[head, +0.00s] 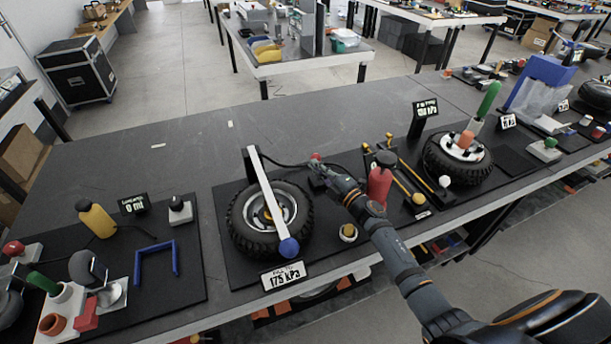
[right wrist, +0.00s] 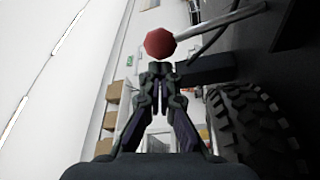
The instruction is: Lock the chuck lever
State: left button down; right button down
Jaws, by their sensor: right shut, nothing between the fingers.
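The chuck lever appears as a grey rod (right wrist: 205,24) with a red knob (right wrist: 160,44) in the right wrist view. The red knob also shows in the head view (head: 316,156), just beyond my right gripper's tips. My right gripper (head: 319,168) is shut and empty, right of the left tyre (head: 240,222). In the right wrist view its fingertips (right wrist: 160,69) are together just below the knob; I cannot tell whether they touch it. The lever's base is hidden. My left gripper is not in view.
A 175 kPa display (head: 283,275) stands in front. A red cylinder (head: 380,180) stands close to my right arm. Another tyre (head: 440,172) lies farther right. The bench behind is clear.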

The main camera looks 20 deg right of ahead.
notch_tip(320, 180, up, 10)
dwell(0.5)
